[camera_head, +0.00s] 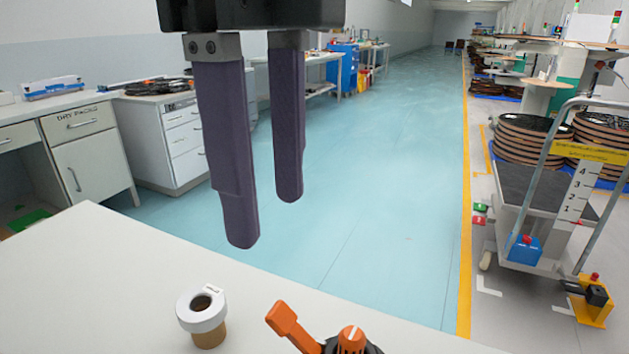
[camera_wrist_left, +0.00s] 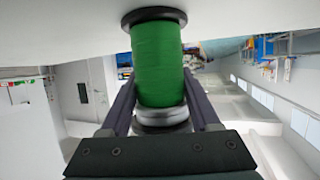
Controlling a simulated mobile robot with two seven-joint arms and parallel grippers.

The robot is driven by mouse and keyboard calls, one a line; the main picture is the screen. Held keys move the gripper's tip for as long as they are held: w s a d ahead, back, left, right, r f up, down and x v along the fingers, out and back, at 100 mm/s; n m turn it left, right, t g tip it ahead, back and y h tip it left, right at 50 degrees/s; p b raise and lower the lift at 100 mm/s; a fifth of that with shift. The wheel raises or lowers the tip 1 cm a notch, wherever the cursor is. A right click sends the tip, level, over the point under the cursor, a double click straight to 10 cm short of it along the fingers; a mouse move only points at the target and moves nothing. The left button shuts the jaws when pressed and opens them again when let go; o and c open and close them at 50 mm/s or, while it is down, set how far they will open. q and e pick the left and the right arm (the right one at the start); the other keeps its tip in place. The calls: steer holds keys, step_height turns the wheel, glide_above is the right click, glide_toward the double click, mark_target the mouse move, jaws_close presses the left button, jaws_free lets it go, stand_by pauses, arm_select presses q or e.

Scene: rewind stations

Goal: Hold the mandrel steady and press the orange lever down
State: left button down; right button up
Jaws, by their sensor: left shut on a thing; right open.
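The orange lever (camera_head: 290,325) rises at the bottom edge of the head view, tilted up to the left from a dark unit with an orange top (camera_head: 351,339). The unit's lower part is cut off. My right gripper (camera_head: 265,223) hangs empty with its fingers apart, above and left of the lever, not touching it. In the left wrist view my left gripper (camera_wrist_left: 159,86) has its fingers on either side of a green-wound spool with a black flange (camera_wrist_left: 157,60). A silvery rounded piece, seemingly the mandrel (camera_wrist_left: 160,118), sits between the fingers. My left gripper is out of the head view.
The white tabletop (camera_head: 105,285) carries a tan cylinder with a white collar (camera_head: 202,312) left of the lever. Between them the top is bare. Beyond the table lies open blue floor (camera_head: 390,170). A cart (camera_head: 510,210) stands at the right, white cabinets (camera_head: 80,145) at the left.

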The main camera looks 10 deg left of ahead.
mark_target(287, 319)
steer(key=s+d+f+y, duration=0.1)
steer(key=f+y, duration=0.1)
steer(key=y, duration=0.1)
steer(key=s+f+y, duration=0.1)
steer(key=f+y, duration=0.2)
steer(key=y, duration=0.1)
steer(key=s+d+f+y, duration=0.1)
steer(key=f+y, duration=0.1)
steer(key=y, duration=0.2)
steer(key=shift+d+f+n+g, duration=0.3)
steer(key=shift+n+g, duration=0.1)
steer(key=d+t+y, duration=0.2)
steer(key=d+t, duration=0.3)
steer(key=d, duration=0.3)
steer(key=shift+m, duration=0.4)
steer(key=x, duration=1.2)
steer(key=shift+s+d+f, duration=0.1)
steer(key=shift+s+f, duration=0.1)
steer(key=shift+f, duration=0.1)
steer(key=shift+c, duration=0.3)
jaws_close()
